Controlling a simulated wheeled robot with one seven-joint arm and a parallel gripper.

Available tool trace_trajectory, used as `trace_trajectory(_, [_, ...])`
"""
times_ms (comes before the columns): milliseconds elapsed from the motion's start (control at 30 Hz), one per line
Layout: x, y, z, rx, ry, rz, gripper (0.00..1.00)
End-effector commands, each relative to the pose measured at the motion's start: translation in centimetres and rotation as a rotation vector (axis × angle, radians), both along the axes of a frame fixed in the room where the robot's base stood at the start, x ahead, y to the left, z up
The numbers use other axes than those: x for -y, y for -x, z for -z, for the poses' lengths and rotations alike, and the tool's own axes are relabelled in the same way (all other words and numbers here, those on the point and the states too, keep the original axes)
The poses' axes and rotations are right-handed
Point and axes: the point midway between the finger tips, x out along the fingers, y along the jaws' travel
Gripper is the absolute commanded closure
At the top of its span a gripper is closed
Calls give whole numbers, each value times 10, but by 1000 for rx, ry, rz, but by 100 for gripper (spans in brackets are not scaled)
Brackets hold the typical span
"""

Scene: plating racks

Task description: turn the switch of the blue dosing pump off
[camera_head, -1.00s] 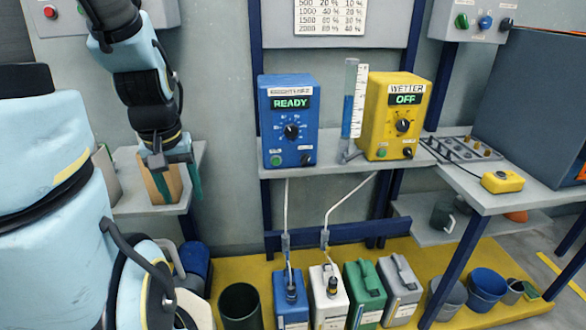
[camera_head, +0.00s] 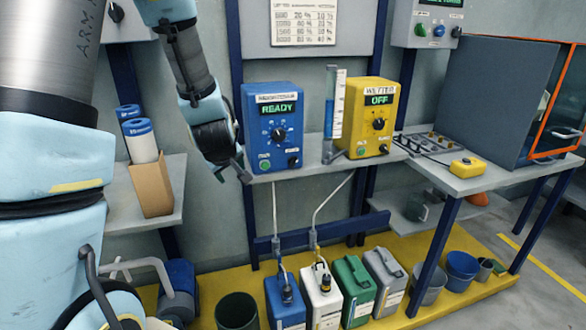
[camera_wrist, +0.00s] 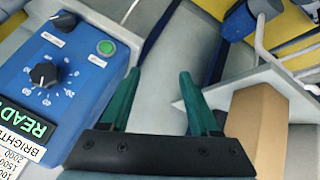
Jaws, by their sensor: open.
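The blue dosing pump (camera_head: 272,104) stands on the wall shelf, its display reading READY. Its front has a large black dial (camera_head: 279,133), a green button (camera_head: 264,165) and a small black knob (camera_head: 293,162) at the lower right; the small labels are unreadable. In the wrist view the pump (camera_wrist: 92,75) lies at the left, turned about, with the small knob (camera_wrist: 65,21) and the green button (camera_wrist: 107,47) showing. My gripper (camera_head: 243,174) is just left of the pump. In the wrist view its green fingers (camera_wrist: 157,88) are open and empty, apart from the controls.
A yellow WETTER pump (camera_head: 379,95), reading OFF, and a clear cylinder with blue liquid (camera_head: 335,115) stand right of the blue pump. A cardboard box (camera_head: 152,187) with rolls is on the left shelf. Several canisters and buckets stand on the yellow platform below.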

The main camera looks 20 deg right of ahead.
Motion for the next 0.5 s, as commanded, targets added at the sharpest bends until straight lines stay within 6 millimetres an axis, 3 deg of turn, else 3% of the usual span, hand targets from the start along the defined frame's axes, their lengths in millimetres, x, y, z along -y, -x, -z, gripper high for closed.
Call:
trace_trajectory(233, [104,-18,34,260,201,-171,38])
trace_trajectory(400, [161,4,50,499,365,-285,38])
trace_trajectory(500, [179,25,55,613,440,-319,38])
